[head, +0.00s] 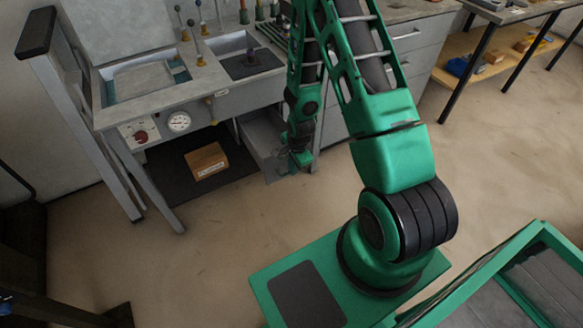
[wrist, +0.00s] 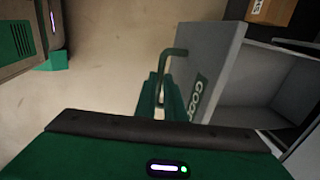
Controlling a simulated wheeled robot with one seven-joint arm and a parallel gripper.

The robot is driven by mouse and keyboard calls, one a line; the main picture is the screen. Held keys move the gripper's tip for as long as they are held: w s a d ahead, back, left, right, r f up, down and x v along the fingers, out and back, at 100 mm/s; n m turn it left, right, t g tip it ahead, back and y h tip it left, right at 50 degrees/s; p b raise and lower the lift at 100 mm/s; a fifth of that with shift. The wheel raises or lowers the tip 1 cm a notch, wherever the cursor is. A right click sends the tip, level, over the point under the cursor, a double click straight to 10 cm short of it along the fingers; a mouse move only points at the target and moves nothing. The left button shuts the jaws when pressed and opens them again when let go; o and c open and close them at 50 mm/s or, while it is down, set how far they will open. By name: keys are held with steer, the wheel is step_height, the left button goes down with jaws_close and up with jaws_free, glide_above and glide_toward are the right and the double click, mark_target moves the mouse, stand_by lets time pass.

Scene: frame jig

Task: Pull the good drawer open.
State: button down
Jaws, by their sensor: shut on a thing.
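The good drawer (head: 262,138) is a grey box under the workbench. It stands out from the bench, with its inside showing empty in the wrist view. Its front (wrist: 203,62) carries a dark green label reading "GOO…", the rest cut off by my gripper body. In the head view my gripper (head: 300,157) is at the drawer's front, partly covered by my arm.
A cardboard box (head: 206,160) sits on a dark mat left of the drawer, under the bench (head: 150,108). A bench leg (head: 150,190) stands at the left. Grey drawers (head: 410,45) stand to the right. The beige floor (head: 230,235) in front of the drawer is clear.

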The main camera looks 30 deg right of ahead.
steer(key=c, duration=1.8)
jaws_free()
steer(key=shift+c, duration=0.2)
steer(key=shift+r, duration=0.15)
step_height(320, 180, up, 10)
steer(key=s, duration=0.2)
steer(key=shift+r, duration=0.15)
